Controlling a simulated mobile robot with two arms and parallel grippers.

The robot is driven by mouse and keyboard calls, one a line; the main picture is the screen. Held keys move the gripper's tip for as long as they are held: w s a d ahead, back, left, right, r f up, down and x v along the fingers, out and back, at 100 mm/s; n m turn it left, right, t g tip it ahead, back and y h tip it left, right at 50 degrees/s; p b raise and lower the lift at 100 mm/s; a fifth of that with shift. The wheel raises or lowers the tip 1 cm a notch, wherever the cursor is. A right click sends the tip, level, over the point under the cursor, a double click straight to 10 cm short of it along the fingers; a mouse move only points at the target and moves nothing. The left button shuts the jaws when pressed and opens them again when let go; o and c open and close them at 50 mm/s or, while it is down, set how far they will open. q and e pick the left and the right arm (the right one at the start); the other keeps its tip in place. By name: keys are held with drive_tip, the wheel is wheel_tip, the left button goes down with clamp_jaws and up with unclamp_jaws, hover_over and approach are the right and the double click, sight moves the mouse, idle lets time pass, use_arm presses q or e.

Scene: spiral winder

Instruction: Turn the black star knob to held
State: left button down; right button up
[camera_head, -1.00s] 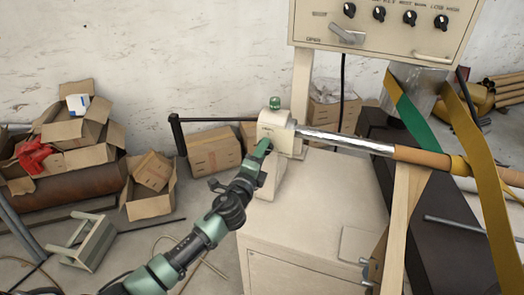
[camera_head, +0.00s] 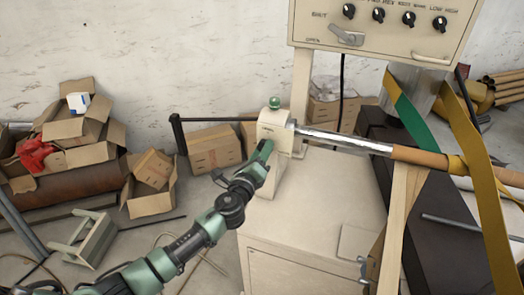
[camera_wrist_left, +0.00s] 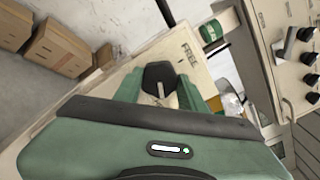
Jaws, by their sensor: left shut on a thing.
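The black star knob (camera_wrist_left: 160,76) sits on the cream housing (camera_head: 272,130) at the end of the shiny shaft. In the left wrist view it lies between the two green fingers of my left gripper (camera_wrist_left: 167,92), which is shut on it. The label FREE is legible on the housing beside the knob. In the head view my left gripper (camera_head: 263,151) reaches the housing's near left side and hides the knob. The knob's pointer setting cannot be made out. My right gripper is not in view.
The shaft (camera_head: 340,142) runs right to a brown tube. A control panel (camera_head: 385,25) stands above. Cardboard boxes (camera_head: 75,130) lie at the left.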

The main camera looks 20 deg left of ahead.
use_arm(q)
drive_tip(key=shift+f, duration=0.1)
drive_tip(key=c, duration=0.8)
unclamp_jaws()
drive_tip(key=shift+c, duration=0.2)
drive_tip(key=s+b, duration=0.1)
drive_tip(key=s, duration=0.6)
drive_tip(key=shift+s+a, duration=0.15)
drive_tip(key=shift+s, duration=0.25)
